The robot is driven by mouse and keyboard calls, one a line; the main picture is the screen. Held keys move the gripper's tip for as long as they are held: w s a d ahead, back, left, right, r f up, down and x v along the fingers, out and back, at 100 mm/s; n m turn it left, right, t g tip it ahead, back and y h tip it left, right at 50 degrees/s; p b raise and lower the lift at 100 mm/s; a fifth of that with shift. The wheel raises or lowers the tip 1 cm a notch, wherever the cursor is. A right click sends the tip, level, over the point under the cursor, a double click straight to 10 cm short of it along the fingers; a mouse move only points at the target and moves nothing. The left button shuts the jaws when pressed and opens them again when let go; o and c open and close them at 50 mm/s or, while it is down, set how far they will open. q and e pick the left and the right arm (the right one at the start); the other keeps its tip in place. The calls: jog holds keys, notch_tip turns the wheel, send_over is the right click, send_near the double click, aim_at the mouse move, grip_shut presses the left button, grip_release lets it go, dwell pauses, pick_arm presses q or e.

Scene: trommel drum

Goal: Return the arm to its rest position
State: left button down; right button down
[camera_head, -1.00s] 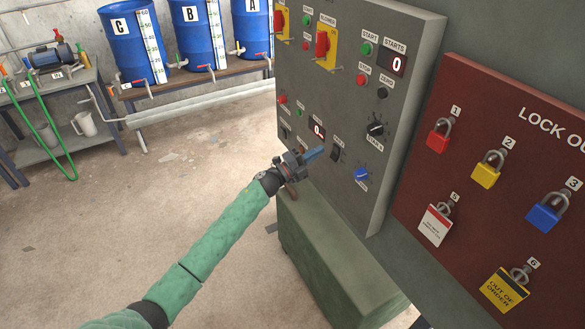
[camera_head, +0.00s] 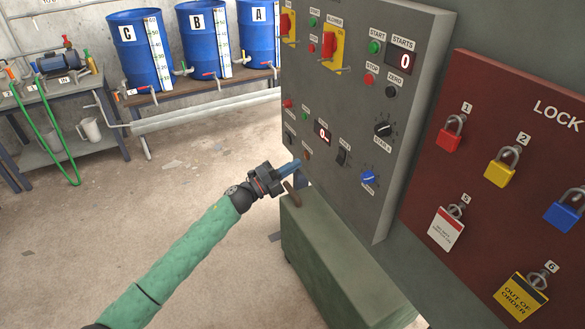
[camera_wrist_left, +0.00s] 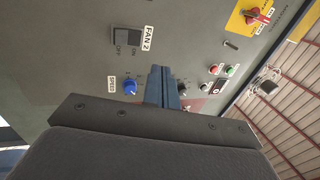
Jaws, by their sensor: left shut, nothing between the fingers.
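My left arm, in a green sleeve, reaches in from the lower left in the head view. Its left gripper (camera_head: 290,167) is shut and empty, with its blue fingers together. It is in front of the lower left part of the grey control panel (camera_head: 330,110), above the green box. In the left wrist view the shut fingers (camera_wrist_left: 162,88) point toward the panel, near a blue speed knob (camera_wrist_left: 130,87) and the FAN 2 switch (camera_wrist_left: 127,40). I cannot tell the exact gap to the panel. My right gripper is not in view.
A green box (camera_head: 335,260) stands below the panel. A dark red lockout board (camera_head: 475,200) with several padlocks is at the right. Blue drums (camera_head: 140,50) stand on a bench at the back, beside a grey work table (camera_head: 75,150). The floor (camera_head: 120,230) at left is open.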

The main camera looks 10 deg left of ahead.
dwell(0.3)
pick_arm(q)
jog(key=w+a+f+n+t+y, duration=0.45)
jog(key=w+a+n+y, duration=0.45)
jog(key=a+n+y, duration=0.5)
jog(key=s+a+f+n+g+y, duration=0.1)
jog(key=s+f+n+g+y, duration=0.2)
jog(key=f, duration=0.5)
jog(key=s+f+n+g+y, duration=0.2)
jog(key=s+f+n+g, duration=0.1)
jog(key=s+f+n, duration=0.3)
jog(key=s+d+f+n+g, duration=0.1)
jog(key=s+d+f+g, duration=0.2)
jog(key=s+f, duration=0.8)
jog(key=s+d+f+n+g+h, duration=0.1)
jog(key=s+d+f+g, duration=0.1)
jog(key=s+f, duration=1)
jog(key=s+d+f+n+g+h, duration=0.1)
jog(key=s+d+f+g, duration=0.2)
jog(key=s+f, duration=0.8)
jog(key=s+g, duration=0.1)
jog(key=s, duration=1.4)
jog(key=shift+s+d+f+n+g, duration=0.2)
jog(key=shift+d+f+n+g, duration=0.05)
jog(key=shift+d+n+g, duration=0.15)
